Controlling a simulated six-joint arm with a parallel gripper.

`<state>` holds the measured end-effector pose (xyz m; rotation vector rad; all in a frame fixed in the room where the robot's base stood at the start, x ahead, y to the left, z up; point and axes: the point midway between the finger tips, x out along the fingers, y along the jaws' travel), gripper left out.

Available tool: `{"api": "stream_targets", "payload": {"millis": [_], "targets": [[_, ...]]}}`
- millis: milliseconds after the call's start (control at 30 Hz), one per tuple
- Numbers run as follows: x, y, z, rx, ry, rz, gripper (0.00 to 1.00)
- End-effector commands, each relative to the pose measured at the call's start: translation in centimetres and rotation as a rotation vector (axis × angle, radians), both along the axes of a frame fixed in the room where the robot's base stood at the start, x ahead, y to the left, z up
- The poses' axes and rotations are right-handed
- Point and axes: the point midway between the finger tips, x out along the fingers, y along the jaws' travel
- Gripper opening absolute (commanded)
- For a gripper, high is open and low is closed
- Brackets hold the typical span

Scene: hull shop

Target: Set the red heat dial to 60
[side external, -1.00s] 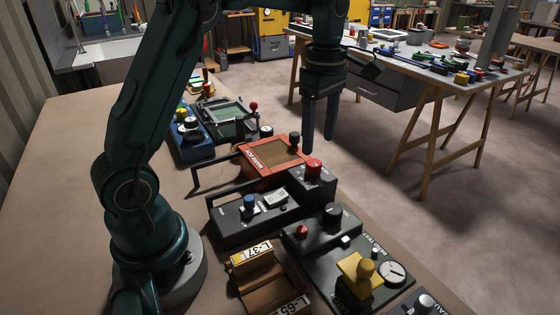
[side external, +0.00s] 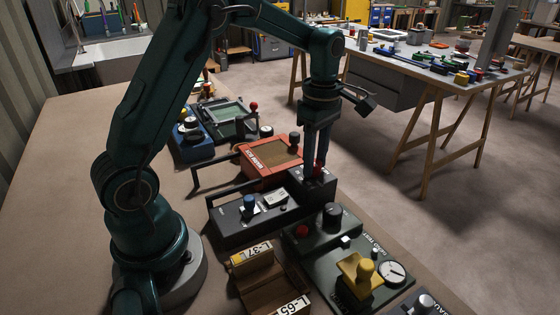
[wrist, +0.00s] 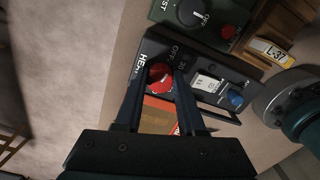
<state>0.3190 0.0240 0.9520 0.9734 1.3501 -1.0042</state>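The red heat dial (wrist: 160,76) sits on a dark control box (side external: 325,184) at the right edge of the bench. In the wrist view, the box face reads "HEA…", "OFF" and what looks like "30". My gripper (wrist: 163,74) points down over the box, with one finger on each side of the dial, and appears shut on it. In the side view, my gripper (side external: 316,172) hides most of the dial, and only a bit of red shows. The number the dial points to cannot be read; 60 is not visible.
The same box carries a blue knob (side external: 249,202) and a pale display. A red-framed unit (side external: 265,160) stands behind it.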

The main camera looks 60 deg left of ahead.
Motion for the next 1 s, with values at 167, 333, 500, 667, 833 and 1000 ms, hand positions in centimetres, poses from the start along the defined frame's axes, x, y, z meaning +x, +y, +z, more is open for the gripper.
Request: {"api": "stream_targets", "payload": {"millis": [167,333,500,667,833,1000], "targets": [[-0.02,-0.01,0.03,0.000,0.000,-0.001,0.00],[-0.02,-0.02,0.05,-0.001,0.001,-0.023,0.00],[-0.02,-0.03,0.06,0.000,0.001,-0.094,0.00],[-0.05,-0.04,0.07,-0.001,0.001,-0.209,0.00],[-0.08,-0.05,0.08,-0.001,0.000,-0.365,0.00],[-0.12,-0.06,0.09,0.000,0.000,-0.527,0.00]]}}
